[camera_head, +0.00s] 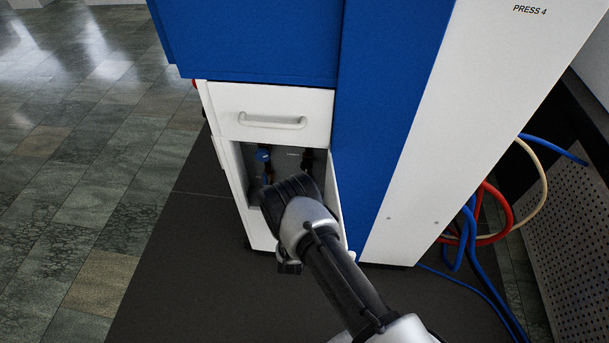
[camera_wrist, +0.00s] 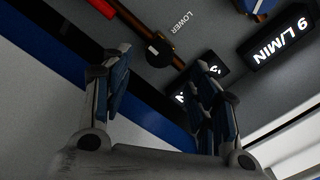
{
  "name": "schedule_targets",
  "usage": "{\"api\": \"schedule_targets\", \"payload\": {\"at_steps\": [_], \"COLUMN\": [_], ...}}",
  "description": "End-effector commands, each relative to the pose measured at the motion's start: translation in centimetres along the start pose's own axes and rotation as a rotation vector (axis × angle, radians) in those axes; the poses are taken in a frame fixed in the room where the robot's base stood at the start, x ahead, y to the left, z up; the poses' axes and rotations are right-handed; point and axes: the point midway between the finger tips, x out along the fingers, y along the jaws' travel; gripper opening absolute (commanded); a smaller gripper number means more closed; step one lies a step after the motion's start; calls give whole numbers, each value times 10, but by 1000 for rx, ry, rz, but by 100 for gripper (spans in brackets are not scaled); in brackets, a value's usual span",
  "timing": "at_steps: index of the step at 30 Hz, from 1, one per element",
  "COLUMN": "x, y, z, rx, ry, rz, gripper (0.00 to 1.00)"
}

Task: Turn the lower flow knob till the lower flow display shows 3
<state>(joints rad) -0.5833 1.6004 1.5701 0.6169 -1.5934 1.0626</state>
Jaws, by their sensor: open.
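My gripper (camera_wrist: 162,66) is open, its two fingers apart and nothing between them. In the head view my gripper (camera_head: 287,190) reaches into the open lower bay of the press, and my wrist hides its fingertips. In the wrist view a dark round knob (camera_wrist: 159,51) on a copper pipe lies beyond the gap between the fingers, apart from them. The LOWER label (camera_wrist: 182,22) is beside it, upside down. A lit display (camera_wrist: 211,68) near this knob is mostly covered by the right finger, so its number cannot be read.
Another lit display (camera_wrist: 283,38) with L/MIN text sits at the right, near a blue knob (camera_wrist: 257,8) at the top edge. A red part (camera_wrist: 103,8) is at upper left. A white drawer (camera_head: 275,108) is above the bay. Hoses (camera_head: 470,235) hang at right.

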Motion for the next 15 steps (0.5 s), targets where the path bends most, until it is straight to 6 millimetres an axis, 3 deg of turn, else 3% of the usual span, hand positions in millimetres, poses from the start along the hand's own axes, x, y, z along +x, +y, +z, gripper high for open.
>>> {"api": "schedule_targets", "payload": {"at_steps": [6,15], "x": [-36,-46], "y": [0,0], "z": [1,0], "rx": [0,1], "ry": [-2,1], "rz": [0,0], "gripper": [54,54]}}
